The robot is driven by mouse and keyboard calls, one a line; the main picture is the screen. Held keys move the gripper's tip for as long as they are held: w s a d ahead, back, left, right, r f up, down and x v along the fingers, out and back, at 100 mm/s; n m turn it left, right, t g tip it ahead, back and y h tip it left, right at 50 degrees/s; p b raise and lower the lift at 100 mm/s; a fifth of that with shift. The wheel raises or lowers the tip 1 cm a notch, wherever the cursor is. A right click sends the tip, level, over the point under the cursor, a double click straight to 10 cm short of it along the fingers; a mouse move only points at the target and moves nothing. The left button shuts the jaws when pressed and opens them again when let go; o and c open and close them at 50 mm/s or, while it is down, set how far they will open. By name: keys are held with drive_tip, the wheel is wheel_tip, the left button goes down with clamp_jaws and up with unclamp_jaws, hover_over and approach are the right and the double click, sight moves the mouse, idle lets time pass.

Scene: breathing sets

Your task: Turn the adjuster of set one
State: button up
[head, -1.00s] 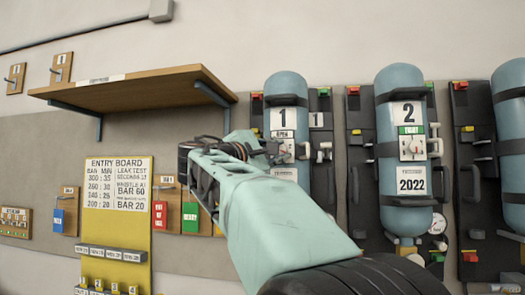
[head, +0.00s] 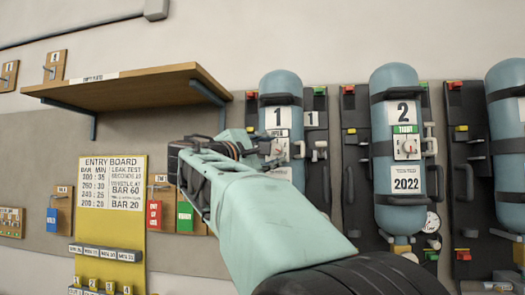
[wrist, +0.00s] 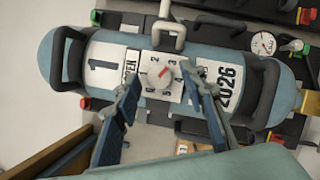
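Set one is a light blue cylinder (head: 281,88) marked 1, strapped upright to a dark backplate. In the wrist view the cylinder (wrist: 110,45) lies sideways. Its adjuster (wrist: 158,74) is a round grey knob with a red mark, on a white numbered dial plate. The red mark points to the upper right. My gripper (wrist: 160,78) is open, with one finger on each side of the adjuster. No contact with the knob is visible. In the head view my gripper (head: 266,150) is in front of set one and partly hides the dial.
Set two (head: 398,75) hangs to the right, with another set beyond. A wooden shelf (head: 130,87) juts out at upper left. The yellow entry board (head: 110,225) is on the wall below it. A light handle (wrist: 166,30) stands close to the dial.

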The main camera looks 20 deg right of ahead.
drive_tip(key=v, duration=1.1)
drive_tip(key=shift+s, duration=0.1)
